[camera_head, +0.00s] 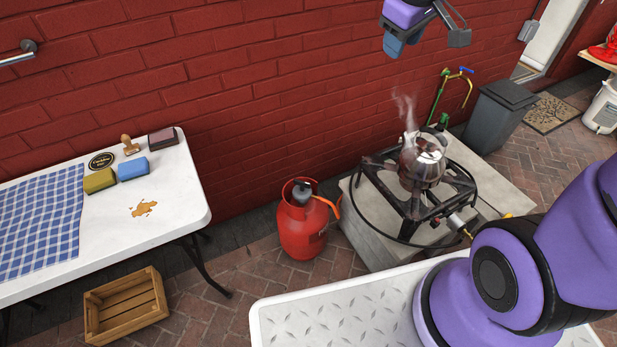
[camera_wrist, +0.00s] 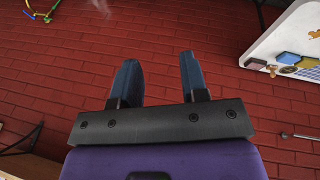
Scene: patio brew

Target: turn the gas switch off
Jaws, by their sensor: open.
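A black gas burner (camera_head: 384,197) stands on a concrete block. A brass and black fitting (camera_head: 458,222) sticks out at its front right; it looks like the gas switch, but its setting is too small to tell. A steaming kettle (camera_head: 423,165) sits on the burner. A red gas cylinder (camera_head: 301,232) stands to the left, with a grey top fitting and an orange piece beside it. My gripper (camera_head: 428,38) is high in front of the brick wall, well above the burner and apart from it. In the wrist view its two fingers (camera_wrist: 159,60) are spread, with nothing between them.
A white table (camera_head: 190,205) at left holds a checked cloth, sponges, a stamp and a brown spill. A wooden crate (camera_head: 126,306) is on the floor. A green tap (camera_head: 441,92) and a grey bin (camera_head: 499,112) stand behind the burner. The air around my gripper is clear.

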